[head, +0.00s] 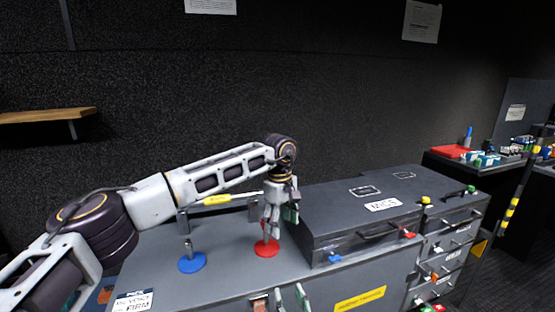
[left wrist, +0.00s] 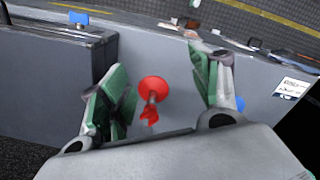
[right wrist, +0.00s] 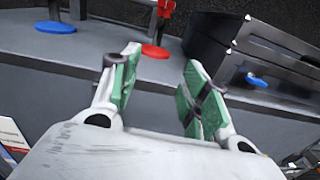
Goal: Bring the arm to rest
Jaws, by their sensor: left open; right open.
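My left arm reaches in from the left in the head view. Its gripper (head: 277,228) points down over the grey worktop, open and empty. A red round stand (head: 266,249) is just below it. In the left wrist view the stand (left wrist: 153,88) shows between the spread green-padded fingers, with a red piece on it; I see no finger closed on it. My right gripper (head: 281,299) shows only by its fingertips at the bottom edge. In the right wrist view it (right wrist: 156,85) is open and empty, short of the red stand (right wrist: 155,51).
A blue round stand (head: 192,263) with a post is left of the red one. A dark case labelled MICS (head: 345,222) stands close right of my left gripper. Drawers (head: 447,248) are further right. A wooden shelf (head: 45,115) is on the wall.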

